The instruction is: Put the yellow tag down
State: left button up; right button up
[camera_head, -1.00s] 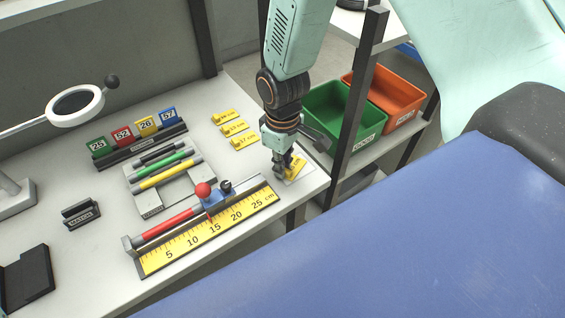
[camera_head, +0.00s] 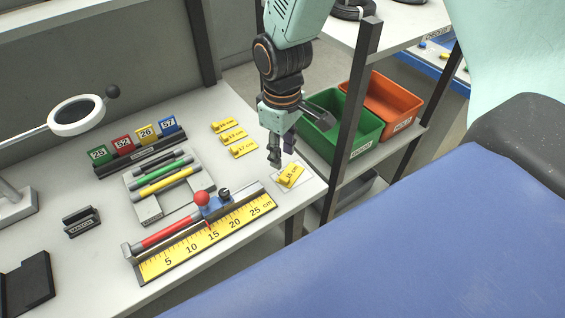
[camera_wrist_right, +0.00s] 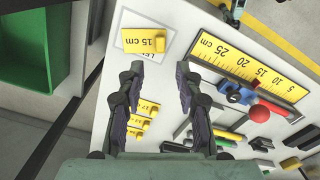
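A yellow tag (camera_head: 290,176) marked 15 cm lies on a white outlined card (camera_head: 304,180) at the right end of the table. In the right wrist view the tag (camera_wrist_right: 150,41) lies on the card (camera_wrist_right: 128,50), beyond my fingertips and apart from them. My right gripper (camera_head: 280,154) is above and just left of the tag. In the right wrist view its fingers (camera_wrist_right: 160,75) are spread with nothing between them. My left gripper is not in view.
Several yellow tags (camera_head: 233,135) lie behind, left of my right gripper. A yellow ruler (camera_head: 210,236) with a red rod (camera_head: 165,236) sits along the front edge. Numbered stands (camera_head: 122,145) are at the back left. Green (camera_head: 340,128) and orange (camera_head: 385,105) bins stand right, past a dark post (camera_head: 350,120).

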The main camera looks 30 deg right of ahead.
notch_tip(320, 180, up, 5)
jog(key=shift+f, duration=0.15)
jog(key=shift+w+f, duration=0.1)
dwell(0.3)
